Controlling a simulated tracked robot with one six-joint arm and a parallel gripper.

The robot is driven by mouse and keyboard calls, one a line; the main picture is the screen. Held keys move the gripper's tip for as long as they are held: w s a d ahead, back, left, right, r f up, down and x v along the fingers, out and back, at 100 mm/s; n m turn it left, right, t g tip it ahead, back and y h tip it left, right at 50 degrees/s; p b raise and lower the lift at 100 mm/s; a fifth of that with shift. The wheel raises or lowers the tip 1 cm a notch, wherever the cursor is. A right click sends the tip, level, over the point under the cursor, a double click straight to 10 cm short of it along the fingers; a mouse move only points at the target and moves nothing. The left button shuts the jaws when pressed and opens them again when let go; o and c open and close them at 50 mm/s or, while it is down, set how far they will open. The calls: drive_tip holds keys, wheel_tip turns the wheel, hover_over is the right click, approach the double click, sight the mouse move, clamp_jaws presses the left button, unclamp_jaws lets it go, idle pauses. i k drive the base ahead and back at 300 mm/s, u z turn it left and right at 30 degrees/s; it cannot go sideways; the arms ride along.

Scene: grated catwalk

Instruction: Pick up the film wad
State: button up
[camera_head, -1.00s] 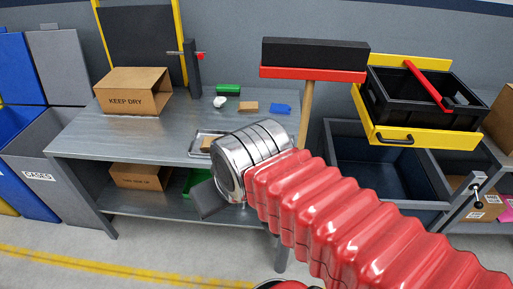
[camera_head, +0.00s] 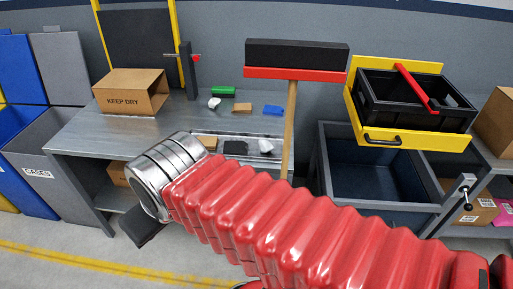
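Two small white crumpled wads show on the grey workbench (camera_head: 95,128); I cannot tell which is the film wad. One white wad (camera_head: 214,103) lies on the bench top near the post. The other white wad (camera_head: 265,146) lies in a shallow metal tray (camera_head: 280,135) at the bench's front right, beside a dark piece (camera_head: 235,147) and a brown piece (camera_head: 207,142). My gripper (camera_head: 146,228) shows only as a dark part below my silver wrist, in front of the bench's front edge and left of the tray. Its fingertips are mostly hidden, so its opening does not show.
A green block (camera_head: 223,91), a tan block (camera_head: 242,107) and a blue piece (camera_head: 273,111) lie behind the tray. An open "KEEP DRY" carton (camera_head: 130,92) stands at the left. A red-and-black broom (camera_head: 295,60) stands upright by the bench's right end. A black crate (camera_head: 415,98) is farther right.

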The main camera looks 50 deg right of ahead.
sight(265, 146)
drive_tip(key=z, duration=0.05)
drive_tip(key=i, duration=0.95)
drive_tip(key=u, duration=0.05)
